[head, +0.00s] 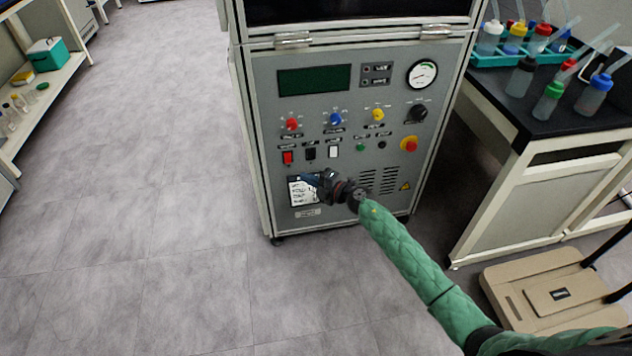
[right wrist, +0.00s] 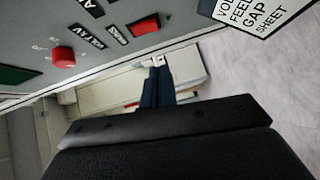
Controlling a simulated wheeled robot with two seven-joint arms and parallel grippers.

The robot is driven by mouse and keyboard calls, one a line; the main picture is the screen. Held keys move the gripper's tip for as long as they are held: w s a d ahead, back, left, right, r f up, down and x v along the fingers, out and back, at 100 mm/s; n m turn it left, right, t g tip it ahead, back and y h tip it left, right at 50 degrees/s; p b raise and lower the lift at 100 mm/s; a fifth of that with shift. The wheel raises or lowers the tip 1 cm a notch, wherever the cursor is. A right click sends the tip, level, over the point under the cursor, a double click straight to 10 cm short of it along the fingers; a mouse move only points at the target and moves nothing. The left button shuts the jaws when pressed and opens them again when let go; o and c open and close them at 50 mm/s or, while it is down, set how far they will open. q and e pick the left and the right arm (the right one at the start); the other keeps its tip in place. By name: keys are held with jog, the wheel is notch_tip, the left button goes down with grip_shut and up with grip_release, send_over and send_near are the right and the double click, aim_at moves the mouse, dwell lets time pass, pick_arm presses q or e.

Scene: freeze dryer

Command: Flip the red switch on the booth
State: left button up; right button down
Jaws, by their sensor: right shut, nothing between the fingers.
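The booth (head: 262,75) is a grey cabinet with a control panel, standing in the middle of the head view. Its red switch (head: 287,157) is a small rectangular rocker at the left of the lower row. It also shows in the right wrist view (right wrist: 144,25), near the top edge. My right gripper (head: 309,179) is shut and empty, in front of the panel, a little below and right of the switch in the picture. Its closed dark fingers (right wrist: 157,86) show in the right wrist view, apart from the switch in the picture. My left gripper is out of view.
A black rocker (head: 310,153) and a white rocker (head: 333,152) sit beside the red switch. A red knob (head: 292,124) is above it, and a label (head: 303,191) is below. A table with bottles (head: 520,125) stands right. Open floor lies left.

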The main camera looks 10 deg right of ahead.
aim_at(286, 162)
jog(key=shift+w+a+f+b, duration=0.2)
jog(key=shift+w+a, duration=0.35)
jog(key=shift+w, duration=0.65)
jog(key=shift+w+a+f+b, duration=0.15)
jog(key=shift+w+a, duration=0.4)
jog(key=shift+w, duration=0.65)
jog(key=shift+w+a+f+b, duration=0.1)
jog(key=shift+w+a+b, duration=0.15)
jog(key=shift+w+a, duration=0.65)
jog(key=shift+w+d, duration=0.35)
jog(key=shift+d, duration=0.05)
jog(key=shift+w+p, duration=0.3)
jog(key=shift+s, duration=0.1)
